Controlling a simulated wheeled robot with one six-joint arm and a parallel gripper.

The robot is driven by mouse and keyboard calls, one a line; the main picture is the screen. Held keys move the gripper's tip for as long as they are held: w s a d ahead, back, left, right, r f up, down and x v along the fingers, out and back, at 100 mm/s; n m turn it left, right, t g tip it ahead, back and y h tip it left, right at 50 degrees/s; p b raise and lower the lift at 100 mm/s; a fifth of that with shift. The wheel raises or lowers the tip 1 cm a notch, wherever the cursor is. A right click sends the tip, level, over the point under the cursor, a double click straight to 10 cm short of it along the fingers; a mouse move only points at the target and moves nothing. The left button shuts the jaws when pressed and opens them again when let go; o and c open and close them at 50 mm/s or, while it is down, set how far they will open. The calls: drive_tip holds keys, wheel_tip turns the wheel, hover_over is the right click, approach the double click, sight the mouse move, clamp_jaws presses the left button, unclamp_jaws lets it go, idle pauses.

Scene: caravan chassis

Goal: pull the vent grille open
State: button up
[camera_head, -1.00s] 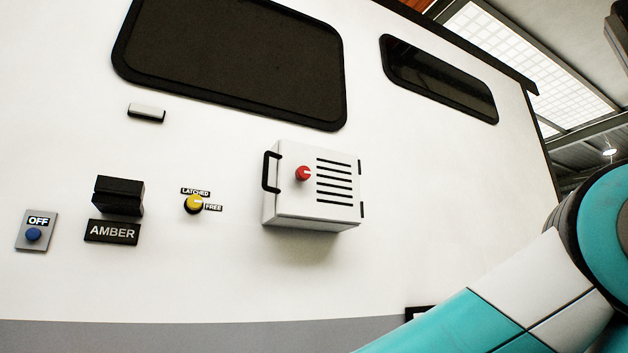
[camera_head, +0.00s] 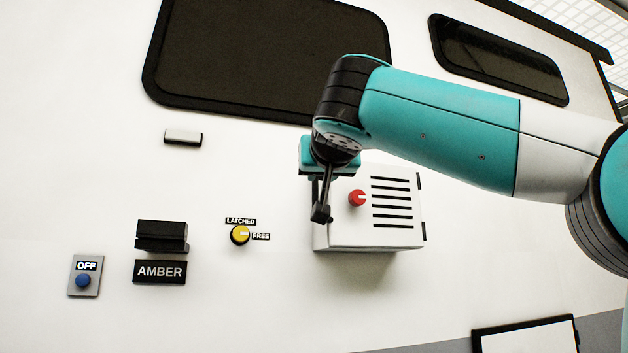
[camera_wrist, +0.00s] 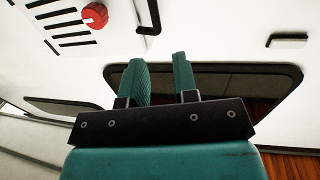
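The vent grille is a white box door (camera_head: 395,200) with black slots, a red knob (camera_head: 357,198) and dark hinges at its right edge; it looks closed. In the wrist view the slots (camera_wrist: 68,30), red knob (camera_wrist: 95,15) and black bar handle (camera_wrist: 148,14) are at the top. My gripper (camera_wrist: 159,60) is open, its two teal fingers apart and empty. The handle shows beyond the fingertips, not visibly between them. In the head view my gripper (camera_head: 321,192) is in front of the box's left edge and largely hides the handle.
A yellow knob (camera_head: 240,235) has its mark toward FREE. Left of it are a black block (camera_head: 162,236), an AMBER sign (camera_head: 160,271) and a blue button (camera_head: 83,281) under OFF. A small light bar (camera_head: 183,137) and dark window (camera_head: 265,55) are above. The wall between is clear.

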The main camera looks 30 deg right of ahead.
sight(315, 188)
drive_tip(key=p+x, duration=0.2)
drive_tip(key=x, duration=0.3)
drive_tip(key=p+x, duration=0.2)
drive_tip(key=x, duration=0.3)
drive_tip(key=d+r+p+x, duration=0.1)
drive_tip(key=p+x, duration=0.1)
drive_tip(key=x, duration=0.4)
drive_tip(key=shift+s+r+p, duration=0.1)
drive_tip(key=shift+s+p, duration=0.05)
drive_tip(key=shift+p, duration=0.15)
drive_tip(key=shift+w+d, duration=0.25)
drive_tip(key=shift+w, duration=0.25)
clamp_jaws()
